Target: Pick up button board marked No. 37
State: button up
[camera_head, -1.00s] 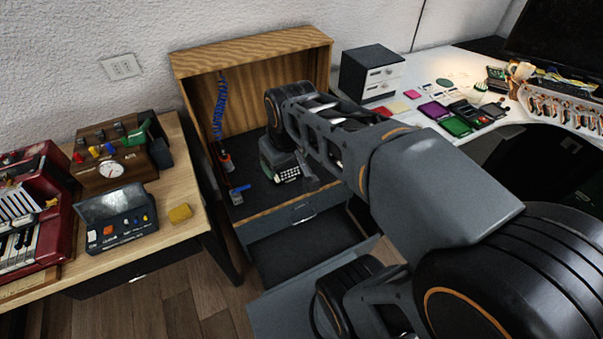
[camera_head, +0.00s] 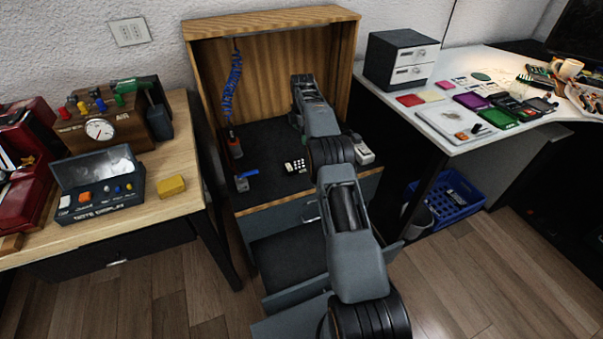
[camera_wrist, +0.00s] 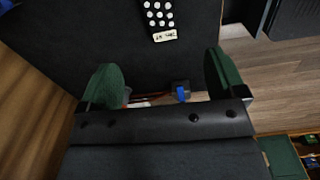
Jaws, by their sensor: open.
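A small dark button board (camera_head: 295,166) with white round buttons lies on the dark cabinet surface. It also shows at the top edge of the wrist view (camera_wrist: 158,16), partly cut off, with a pale label whose writing is too small to read surely. My gripper (camera_wrist: 160,78) has green fingers that stand wide apart with nothing held between them. The board is apart from the fingers, beyond them in the wrist view. In the head view my arm reaches over the cabinet, and its links hide most of the gripper.
The wooden cabinet (camera_head: 272,23) has side and back walls close to my arm. A blue-handled item (camera_head: 243,180) and a blue coiled hose (camera_head: 232,85) are at its left. A white object (camera_head: 363,153) sits right of my arm. An open drawer (camera_head: 285,250) juts out below.

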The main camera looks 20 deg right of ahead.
jog(key=b, duration=0.3)
send_over(302, 163)
jog(key=shift+n, duration=0.3)
jog(key=f, duration=1)
jog(key=shift+s+d, duration=0.15)
jog(key=shift+s, duration=0.1)
jog(key=shift+w+a+f+b, duration=0.1)
jog(key=shift+f+b, duration=0.4)
jog(key=shift+f, duration=1)
jog(key=shift+a+f+b, duration=0.1)
jog(key=shift+f+b, duration=0.35)
jog(key=shift+f, duration=1.05)
jog(key=shift+c, duration=0.3)
jog(key=c, duration=1.1)
